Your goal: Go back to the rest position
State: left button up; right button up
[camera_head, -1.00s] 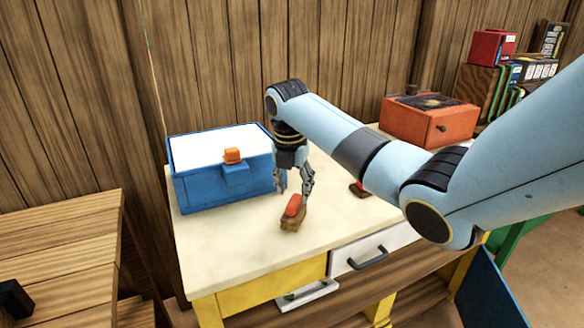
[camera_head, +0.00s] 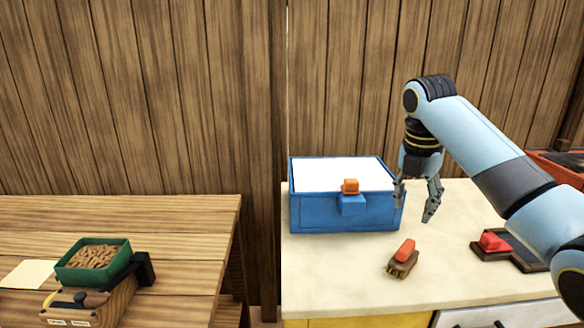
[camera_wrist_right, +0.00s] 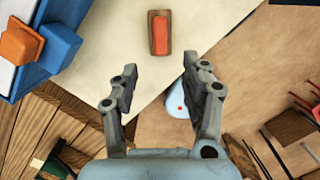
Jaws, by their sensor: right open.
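My right gripper (camera_head: 416,204) is open and empty above the cream tabletop (camera_head: 345,270), beside the blue box. In the right wrist view the two fingers of the right gripper (camera_wrist_right: 160,88) stand apart with nothing between them. A brush with a red top (camera_head: 403,258) lies on the tabletop below and in front of the gripper. It also shows in the right wrist view (camera_wrist_right: 159,33), ahead of the fingers and apart from them. My left gripper is not in view.
The blue box (camera_head: 320,215) with a white top and an orange knob (camera_head: 350,186) stands left of the gripper. A dark tray with a red block (camera_head: 493,242) lies to the right. A wooden table (camera_head: 180,215) at left bears a green tray (camera_head: 70,272) of brown pieces.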

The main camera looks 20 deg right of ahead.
jog(key=s+a+f+m+t, duration=0.1)
jog(key=s+a+f+m, duration=0.75)
jog(key=s, duration=0.35)
jog(key=s+a+r+m+t, duration=0.1)
jog(key=s+a+m, duration=0.2)
jog(key=s+m, duration=0.45)
jog(key=s+a+r+m+t, duration=0.1)
jog(key=s+a+m, duration=0.2)
jog(key=s+m, duration=0.4)
notch_tip(320, 180, down, 30)
jog(key=s+d+r+g+b, duration=0.1)
jog(key=s+d+g+b, duration=0.15)
jog(key=b, duration=0.25)
jog(key=s+d+f+b, duration=0.1)
jog(key=s+f+b, duration=0.4)
jog(key=s+f, duration=1.4)
notch_tip(320, 180, down, 4)
jog(key=shift+s+r+y, duration=0.1)
jog(key=shift+s+y, duration=0.15)
jog(key=shift+y, duration=0.15)
